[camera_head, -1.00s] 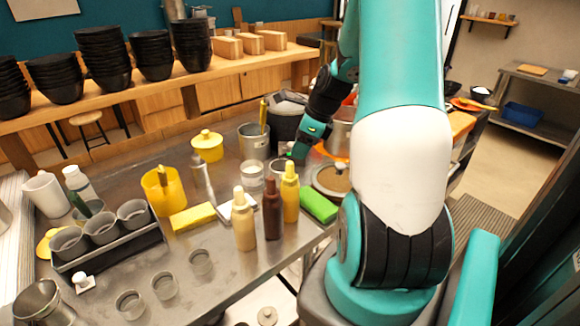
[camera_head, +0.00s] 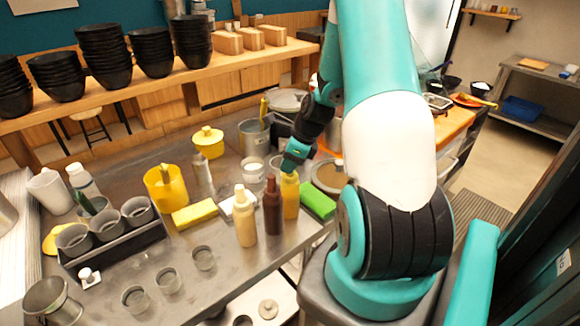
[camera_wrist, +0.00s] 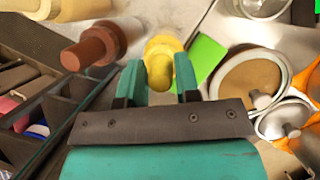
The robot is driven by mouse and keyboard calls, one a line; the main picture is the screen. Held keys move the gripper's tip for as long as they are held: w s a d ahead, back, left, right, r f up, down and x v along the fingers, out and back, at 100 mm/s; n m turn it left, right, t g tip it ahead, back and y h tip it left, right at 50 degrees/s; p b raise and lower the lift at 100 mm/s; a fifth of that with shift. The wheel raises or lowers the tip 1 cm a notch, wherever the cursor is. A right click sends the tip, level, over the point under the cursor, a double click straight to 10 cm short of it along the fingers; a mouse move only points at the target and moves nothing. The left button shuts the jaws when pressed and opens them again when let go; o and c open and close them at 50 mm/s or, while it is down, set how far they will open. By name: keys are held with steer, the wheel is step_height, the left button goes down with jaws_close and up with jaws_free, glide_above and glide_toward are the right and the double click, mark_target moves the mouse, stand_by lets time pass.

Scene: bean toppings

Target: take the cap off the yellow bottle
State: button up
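The yellow bottle (camera_head: 290,198) stands upright on the steel counter, at the right end of a short row of bottles. Its cap with a pointed tip (camera_wrist: 161,62) shows in the wrist view, between the two fingers of my gripper (camera_wrist: 160,80). In the head view my gripper (camera_head: 290,167) is over the top of the bottle and hides the cap. The fingers look apart, one on each side of the cap; I see no clear contact. The brown bottle (camera_head: 272,207) stands close to the left, and it also shows in the wrist view (camera_wrist: 92,48).
A tan bottle (camera_head: 245,218) stands left of the brown one. A green sponge (camera_head: 318,202) lies just right of the yellow bottle. A round container with brown contents (camera_head: 328,176) and a metal pot (camera_head: 253,137) are behind.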

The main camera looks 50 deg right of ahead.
steer(key=shift+c, duration=1.1)
steer(key=shift+r, duration=0.15)
step_height(320, 180, up, 20)
steer(key=shift+f+b, duration=0.1)
steer(key=shift+b, duration=0.9)
